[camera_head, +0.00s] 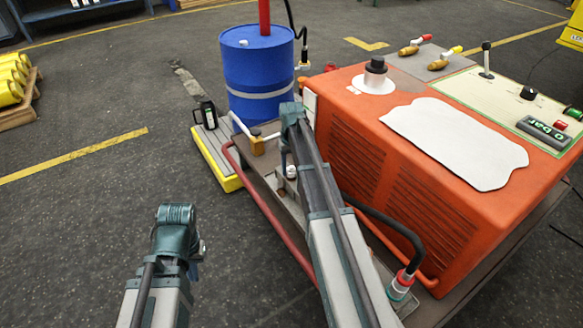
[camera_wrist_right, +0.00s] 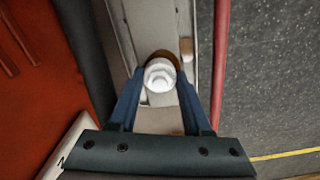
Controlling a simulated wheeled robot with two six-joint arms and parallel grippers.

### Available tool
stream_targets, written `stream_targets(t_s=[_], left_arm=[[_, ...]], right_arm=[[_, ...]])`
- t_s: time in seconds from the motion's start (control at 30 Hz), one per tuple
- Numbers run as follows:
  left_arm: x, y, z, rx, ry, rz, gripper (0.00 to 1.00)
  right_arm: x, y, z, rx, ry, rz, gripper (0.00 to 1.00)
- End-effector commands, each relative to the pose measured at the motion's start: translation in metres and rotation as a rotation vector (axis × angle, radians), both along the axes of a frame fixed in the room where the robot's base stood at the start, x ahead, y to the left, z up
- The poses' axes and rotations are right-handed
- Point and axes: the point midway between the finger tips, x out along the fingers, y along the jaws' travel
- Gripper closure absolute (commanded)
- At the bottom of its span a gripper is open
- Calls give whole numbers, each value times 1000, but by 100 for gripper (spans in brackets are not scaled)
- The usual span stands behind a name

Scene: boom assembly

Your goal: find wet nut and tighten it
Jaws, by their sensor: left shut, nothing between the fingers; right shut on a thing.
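My right gripper (camera_wrist_right: 161,88) points down in the right wrist view, its two blue fingers on either side of a round white-capped fitting (camera_wrist_right: 160,71) with a brown edge behind it. It is shut on this fitting. In the head view, the right gripper (camera_head: 288,160) is beside the orange machine, and the white cap (camera_head: 291,172) shows just below it. Whether this fitting is a nut, or wet, I cannot tell. My left gripper (camera_head: 193,268) is at the lower left, shut and empty over the floor, its fingers mostly hidden by its wrist.
The orange machine (camera_head: 440,225) fills the right side. A red rail (camera_head: 265,207) and a black hose (camera_head: 385,220) run close to my right arm.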

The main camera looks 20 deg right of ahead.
Motion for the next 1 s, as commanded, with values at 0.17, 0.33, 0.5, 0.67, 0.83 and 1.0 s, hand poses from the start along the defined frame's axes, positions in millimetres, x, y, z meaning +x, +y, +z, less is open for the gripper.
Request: stream_targets(t_s=[0.17, 0.33, 0.5, 0.67, 0.83, 1.0], left_arm=[[0, 0, 0, 0, 0, 0, 100], [0, 0, 0, 0, 0, 0, 100], [0, 0, 0, 0, 0, 0, 100], [0, 0, 1, 0, 0, 0, 100], [0, 0, 10, 1, 0, 1, 100], [0, 1, 28, 4, 0, 4, 100]], right_arm=[[0, 0, 0, 0, 0, 1, 47], [0, 0, 0, 0, 0, 1, 21], [0, 0, 0, 0, 0, 2, 21], [0, 0, 1, 0, 0, 2, 21], [0, 0, 10, 0, 0, 2, 21], [0, 0, 28, 0, 0, 2, 21]])
